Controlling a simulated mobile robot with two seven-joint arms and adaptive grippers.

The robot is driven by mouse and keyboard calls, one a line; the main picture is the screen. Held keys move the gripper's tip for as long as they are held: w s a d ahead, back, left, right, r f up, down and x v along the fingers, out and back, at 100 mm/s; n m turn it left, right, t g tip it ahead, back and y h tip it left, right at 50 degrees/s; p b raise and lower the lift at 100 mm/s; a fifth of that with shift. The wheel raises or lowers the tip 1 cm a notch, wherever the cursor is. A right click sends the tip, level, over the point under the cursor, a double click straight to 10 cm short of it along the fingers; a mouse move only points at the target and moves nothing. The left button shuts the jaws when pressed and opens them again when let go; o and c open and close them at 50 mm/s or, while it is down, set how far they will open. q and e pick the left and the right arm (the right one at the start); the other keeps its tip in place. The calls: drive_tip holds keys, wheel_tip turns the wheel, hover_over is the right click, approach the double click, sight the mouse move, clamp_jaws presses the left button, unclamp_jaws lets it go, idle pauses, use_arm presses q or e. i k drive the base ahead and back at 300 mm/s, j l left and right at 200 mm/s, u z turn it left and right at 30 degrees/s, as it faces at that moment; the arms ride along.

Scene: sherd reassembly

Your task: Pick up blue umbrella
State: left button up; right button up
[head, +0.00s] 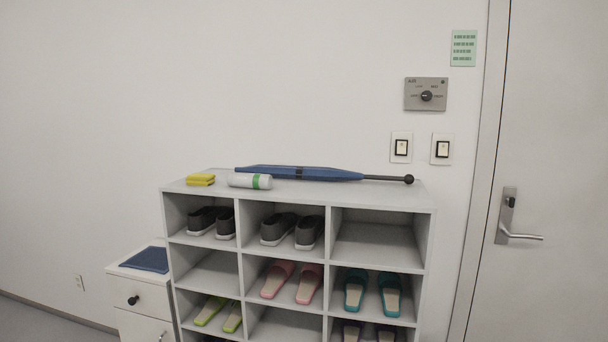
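A folded blue umbrella (300,173) lies flat along the back of the top of a white shoe shelf in the head view. Its dark shaft and round black knob handle point right, close to the shelf's right end. Its other end points left, behind a white bottle with a green band (250,181). Neither of my grippers shows in this view.
A yellow sponge-like block (200,180) lies left of the bottle on the shoe shelf (400,197). Shoes and slippers fill several cubbies. A low white cabinet (141,293) with a dark blue mat (147,259) stands left. A door (550,150) is right; the front right shelf top is clear.

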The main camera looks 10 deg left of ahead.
sight(318, 174)
drive_tip(key=i+l+u, duration=0.1)
drive_tip(key=i+l, duration=0.15)
drive_tip(key=l, duration=0.2)
drive_tip(key=i+l, duration=0.25)
drive_tip(key=l, duration=0.25)
drive_tip(key=i+l+u, duration=0.15)
drive_tip(key=l, duration=0.35)
drive_tip(key=i+l+u, duration=0.1)
drive_tip(key=i+l, duration=0.2)
drive_tip(key=l, duration=0.2)
drive_tip(key=i+l+u, duration=0.1)
drive_tip(key=l, duration=0.4)
drive_tip(key=i+l, duration=0.3)
drive_tip(key=l, duration=0.25)
drive_tip(key=i+l+u, duration=0.15)
drive_tip(key=l, duration=0.4)
drive_tip(key=i+l+u, duration=0.1)
drive_tip(key=l, duration=0.45)
drive_tip(key=i, duration=0.05)
